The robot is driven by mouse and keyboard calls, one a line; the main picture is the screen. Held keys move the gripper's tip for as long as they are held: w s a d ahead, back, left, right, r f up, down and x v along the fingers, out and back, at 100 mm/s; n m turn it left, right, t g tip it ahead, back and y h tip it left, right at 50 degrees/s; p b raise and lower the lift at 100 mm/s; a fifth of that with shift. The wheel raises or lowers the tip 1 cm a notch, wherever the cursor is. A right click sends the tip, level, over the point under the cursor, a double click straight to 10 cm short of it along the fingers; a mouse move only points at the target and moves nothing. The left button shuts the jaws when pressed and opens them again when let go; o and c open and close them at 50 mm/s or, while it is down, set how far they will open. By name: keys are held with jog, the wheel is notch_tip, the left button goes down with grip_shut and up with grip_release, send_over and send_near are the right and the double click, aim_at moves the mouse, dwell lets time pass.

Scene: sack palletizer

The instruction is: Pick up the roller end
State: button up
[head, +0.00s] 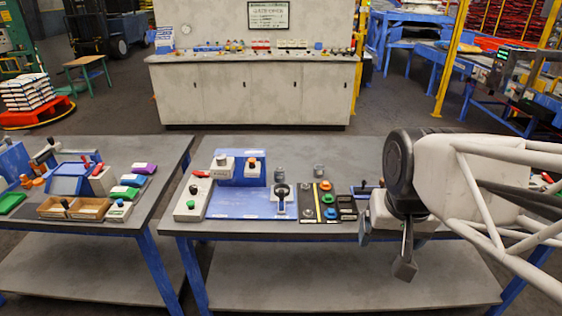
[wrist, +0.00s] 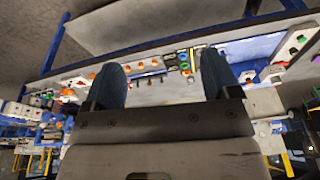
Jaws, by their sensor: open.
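My gripper (head: 385,245) is in front of the right part of the near workbench, near its front edge, with its fingers pointing down. In the wrist view my gripper (wrist: 163,73) has its two dark blue fingers wide apart with nothing between them. I cannot pick out the roller end for certain. A small dark grey cylinder (head: 280,174) and a paler grey one (head: 318,171) stand on the bench behind the coloured parts; either may be it. My gripper is right of both and nearer the front, touching neither. My arm hides the bench's right part.
The workbench (head: 230,146) carries a blue board (head: 238,204) with fixtures and a black tray (head: 320,203) of coloured knobs. Small orange parts (wrist: 150,65) on pegs show in the wrist view. A second bench (head: 137,205) stands left. The bench's back strip is mostly clear.

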jog(key=w+a+r+m, duration=0.1)
jog(key=w+m, duration=0.1)
jog(key=w, duration=0.7)
jog(key=w+a+r+m, duration=0.1)
jog(key=w+a+m, duration=0.1)
jog(key=w, duration=0.7)
jog(key=m+g, duration=0.3)
jog(key=m, duration=1)
send_over(280, 169)
jog(key=f, duration=2.6)
jog(key=shift+s+d+f, duration=0.1)
jog(key=shift+s, duration=0.2)
jog(key=shift+w+f, duration=0.2)
jog(key=shift+f, duration=0.1)
jog(key=shift+f, duration=1.3)
jog(key=shift+f, duration=2.6)
